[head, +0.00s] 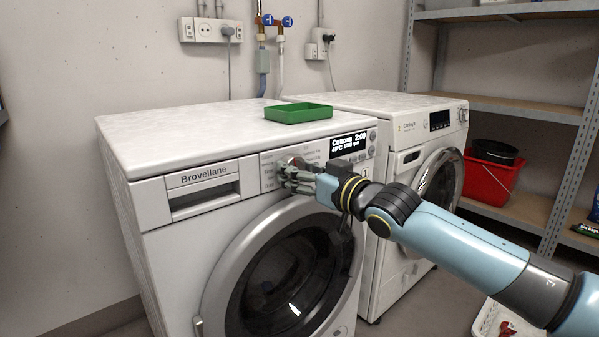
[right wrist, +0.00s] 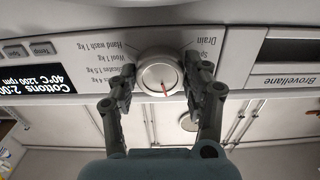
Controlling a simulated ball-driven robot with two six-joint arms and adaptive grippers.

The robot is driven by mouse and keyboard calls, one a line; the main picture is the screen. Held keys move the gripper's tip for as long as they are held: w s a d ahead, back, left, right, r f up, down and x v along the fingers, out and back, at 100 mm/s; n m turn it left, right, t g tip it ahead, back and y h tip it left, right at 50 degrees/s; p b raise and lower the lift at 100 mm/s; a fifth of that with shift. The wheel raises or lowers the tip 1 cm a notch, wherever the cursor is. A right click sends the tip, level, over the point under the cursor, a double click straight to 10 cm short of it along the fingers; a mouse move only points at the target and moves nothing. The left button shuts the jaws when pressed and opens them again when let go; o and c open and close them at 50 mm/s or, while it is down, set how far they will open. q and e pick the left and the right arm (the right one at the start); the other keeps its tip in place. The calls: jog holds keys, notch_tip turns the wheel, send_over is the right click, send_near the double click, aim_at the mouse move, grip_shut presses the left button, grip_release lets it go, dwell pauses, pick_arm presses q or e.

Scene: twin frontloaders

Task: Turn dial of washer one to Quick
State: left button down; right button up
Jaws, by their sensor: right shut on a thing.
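The left washer (head: 150,210), labelled Brovellane, is white with a round glass door. Its display (head: 348,143) reads Cottons 2:00, 40°C, 1200 rpm. My right gripper (head: 296,176) is at the control panel of this washer. In the right wrist view, which is upside down, its two fingers (right wrist: 162,84) are shut on the round silver dial (right wrist: 158,70), one on each side. A red mark on the dial points to the bottom of that picture. Labels such as Drain, Wool and Hand wash show around the dial; others are hidden by the fingers. My left gripper is not in view.
A green tray (head: 299,112) sits on top of the left washer. A second white washer (head: 372,103) stands close on the right.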

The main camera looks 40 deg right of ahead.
jog(key=c, duration=0.3)
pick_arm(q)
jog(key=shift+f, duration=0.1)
pick_arm(e)
jog(key=shift+n, duration=0.3)
jog(key=shift+n, duration=0.3)
jog(key=n+b, duration=0.1)
jog(key=n, duration=0.2)
jog(key=shift+d+f+n, duration=0.1)
jog(key=shift+n, duration=0.2)
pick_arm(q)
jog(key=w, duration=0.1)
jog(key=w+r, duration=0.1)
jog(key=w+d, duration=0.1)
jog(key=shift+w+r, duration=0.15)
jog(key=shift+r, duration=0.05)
pick_arm(e)
jog(key=shift+n, duration=0.5)
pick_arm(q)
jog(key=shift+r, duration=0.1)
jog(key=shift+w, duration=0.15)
